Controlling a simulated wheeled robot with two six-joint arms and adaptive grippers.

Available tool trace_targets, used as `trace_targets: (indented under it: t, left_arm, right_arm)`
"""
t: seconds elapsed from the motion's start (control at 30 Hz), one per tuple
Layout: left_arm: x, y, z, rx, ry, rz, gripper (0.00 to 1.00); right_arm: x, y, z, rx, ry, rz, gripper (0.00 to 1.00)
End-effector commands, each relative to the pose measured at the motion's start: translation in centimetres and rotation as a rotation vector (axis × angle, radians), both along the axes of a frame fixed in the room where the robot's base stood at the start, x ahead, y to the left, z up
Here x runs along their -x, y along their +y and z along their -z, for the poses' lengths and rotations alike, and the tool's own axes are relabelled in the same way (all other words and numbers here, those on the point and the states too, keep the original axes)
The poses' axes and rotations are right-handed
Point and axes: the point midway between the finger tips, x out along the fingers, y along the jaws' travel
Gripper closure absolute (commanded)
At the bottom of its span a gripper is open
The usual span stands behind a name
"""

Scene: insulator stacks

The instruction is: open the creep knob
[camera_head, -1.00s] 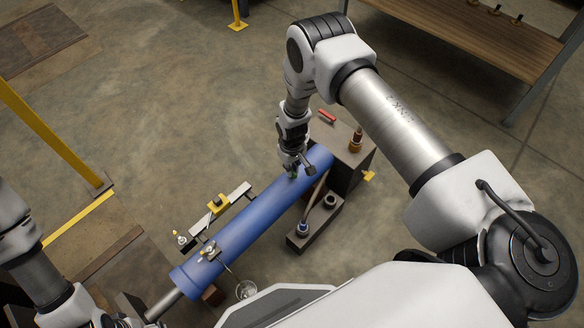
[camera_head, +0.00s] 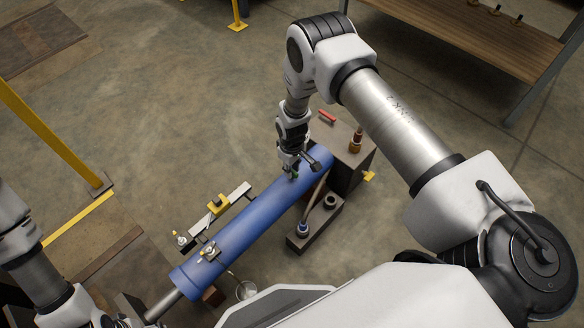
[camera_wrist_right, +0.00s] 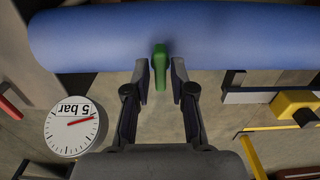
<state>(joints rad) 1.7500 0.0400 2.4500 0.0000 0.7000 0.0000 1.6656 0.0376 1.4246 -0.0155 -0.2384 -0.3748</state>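The green knob (camera_wrist_right: 159,62) sits on the blue pipe (camera_wrist_right: 225,38) and points down in the right wrist view. My right gripper (camera_wrist_right: 160,68) is open, with one finger on each side of the knob and a visible gap to both. In the head view my right gripper (camera_head: 292,168) is at the upper end of the blue pipe (camera_head: 250,217), and a bit of the green knob (camera_head: 294,175) shows beneath it. My left arm shows at the lower left, but its gripper is out of view.
A white dial gauge (camera_wrist_right: 72,126) marked 5 bar, with a red needle, is left of my right fingers. A dark block (camera_head: 352,160) with a small bottle-like part (camera_head: 356,140) stands right of the pipe.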

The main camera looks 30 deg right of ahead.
Motion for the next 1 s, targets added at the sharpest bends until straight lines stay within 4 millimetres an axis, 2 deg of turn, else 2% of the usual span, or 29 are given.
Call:
trace_targets:
  t: [0.37,0.47,0.8,0.9,1.0]
  left_arm:
    - [0.0,0.0,0.0,0.000,0.000,0.000,0.16]
    - [0.0,0.0,0.0,0.000,0.000,0.000,0.16]
    - [0.0,0.0,0.0,0.000,0.000,0.000,0.16]
    - [0.0,0.0,0.0,0.000,0.000,0.000,0.16]
    - [0.0,0.0,0.0,0.000,0.000,0.000,0.16]
  right_arm:
    - [0.0,0.0,-0.5,-0.001,0.001,0.002,0.62]
    - [0.0,0.0,-2.0,0.000,0.000,0.001,0.62]
    - [0.0,0.0,-10.2,0.000,-0.001,0.001,0.62]
    - [0.0,0.0,-11.5,0.000,0.000,0.001,0.62]
    - [0.0,0.0,-11.9,0.000,0.001,0.001,0.62]
